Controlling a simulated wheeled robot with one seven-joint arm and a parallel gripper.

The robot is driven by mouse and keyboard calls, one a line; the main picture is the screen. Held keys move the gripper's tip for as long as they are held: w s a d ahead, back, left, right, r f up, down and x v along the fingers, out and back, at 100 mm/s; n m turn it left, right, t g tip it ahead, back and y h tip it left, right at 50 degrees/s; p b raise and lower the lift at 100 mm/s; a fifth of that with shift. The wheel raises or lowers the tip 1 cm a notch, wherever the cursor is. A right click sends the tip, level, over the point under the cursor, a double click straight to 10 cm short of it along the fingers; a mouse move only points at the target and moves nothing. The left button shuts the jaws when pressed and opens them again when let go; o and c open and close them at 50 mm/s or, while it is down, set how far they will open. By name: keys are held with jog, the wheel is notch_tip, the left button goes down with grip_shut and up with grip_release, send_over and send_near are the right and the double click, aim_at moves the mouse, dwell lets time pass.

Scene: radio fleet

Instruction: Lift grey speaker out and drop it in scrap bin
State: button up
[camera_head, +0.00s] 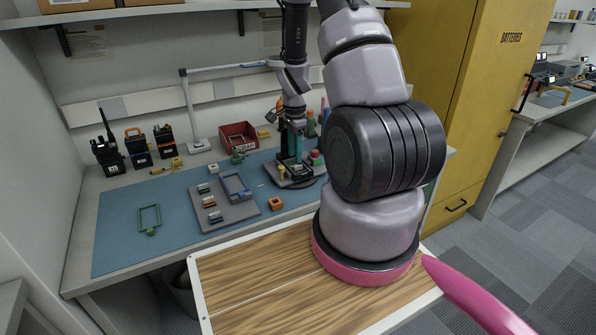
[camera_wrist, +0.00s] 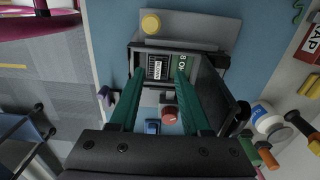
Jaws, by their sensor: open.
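My gripper (camera_head: 293,157) is over a dark fixture (camera_head: 306,181) at the back of the blue mat, with its fingers pointing down. In the wrist view the two teal fingers of my gripper (camera_wrist: 160,76) are apart, with nothing clearly held. Between and beyond their tips is a dark-framed unit with a ribbed dark part and a green label (camera_wrist: 183,66). I cannot pick out the grey speaker for certain. The red scrap bin (camera_head: 238,136) stands behind the mat, left of my gripper; its red label edge (camera_wrist: 309,44) shows in the wrist view.
A grey tray (camera_head: 230,213) with small parts lies left of the fixture. A green frame (camera_head: 149,217) and an orange block (camera_head: 276,204) are on the mat. Several handheld radios (camera_head: 136,148) stand back left. Coloured-handled tools stand close right of the fixture.

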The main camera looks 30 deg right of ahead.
aim_at(295, 167)
notch_tip(295, 167, down, 4)
jog(key=shift+s+f, duration=0.15)
jog(key=shift+f, duration=0.05)
grip_shut()
notch_tip(295, 167, up, 10)
dwell(0.6)
jog(key=shift+r, duration=2.05)
jog(key=shift+a, duration=0.1)
